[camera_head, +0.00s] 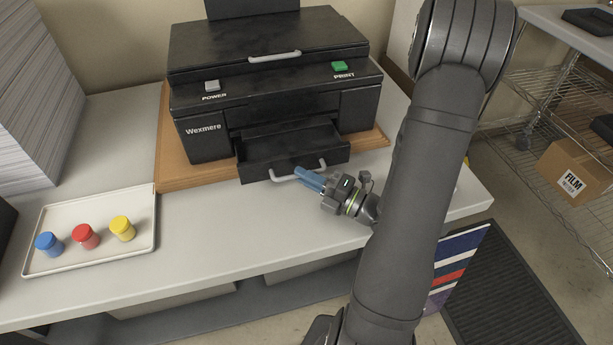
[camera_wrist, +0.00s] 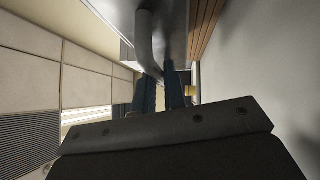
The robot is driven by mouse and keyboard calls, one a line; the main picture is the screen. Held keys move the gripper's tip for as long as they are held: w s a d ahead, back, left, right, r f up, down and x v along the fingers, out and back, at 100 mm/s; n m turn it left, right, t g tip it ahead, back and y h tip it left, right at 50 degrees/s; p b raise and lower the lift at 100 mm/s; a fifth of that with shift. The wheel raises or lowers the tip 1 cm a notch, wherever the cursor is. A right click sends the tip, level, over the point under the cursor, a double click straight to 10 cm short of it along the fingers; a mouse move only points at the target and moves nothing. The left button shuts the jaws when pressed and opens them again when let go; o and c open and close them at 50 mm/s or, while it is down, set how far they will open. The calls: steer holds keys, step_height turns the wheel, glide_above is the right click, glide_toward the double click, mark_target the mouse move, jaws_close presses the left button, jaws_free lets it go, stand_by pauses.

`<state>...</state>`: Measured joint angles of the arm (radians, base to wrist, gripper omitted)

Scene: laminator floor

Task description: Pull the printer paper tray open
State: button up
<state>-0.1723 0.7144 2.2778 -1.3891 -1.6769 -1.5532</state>
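The black printer (camera_head: 275,95) stands on a wooden board on the table. Its paper tray (camera_head: 285,150) juts out from the lower front, and part of its dark inside shows from above. A grey bar handle (camera_head: 288,177) runs across the tray front. My gripper (camera_head: 309,177) is at the right part of this handle, its blue fingers pointing toward the tray. In the wrist view the curved handle (camera_wrist: 148,45) runs down between the blue fingers (camera_wrist: 160,92), which look shut on it with a narrow gap. The exact contact is partly hidden.
A white tray (camera_head: 60,262) with blue, red and yellow capped jars lies at the left. A paper stack (camera_head: 35,95) stands behind it. The table (camera_head: 215,235) in front of the printer is clear. A wire shelf with a cardboard box (camera_head: 575,175) is at the right.

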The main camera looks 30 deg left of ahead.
jaws_close()
steer(key=shift+s+d, duration=0.1)
steer(key=s+d, duration=1.2)
steer(key=shift+s+d, duration=0.15)
stand_by(0.4)
steer(key=o, duration=0.6)
jaws_free()
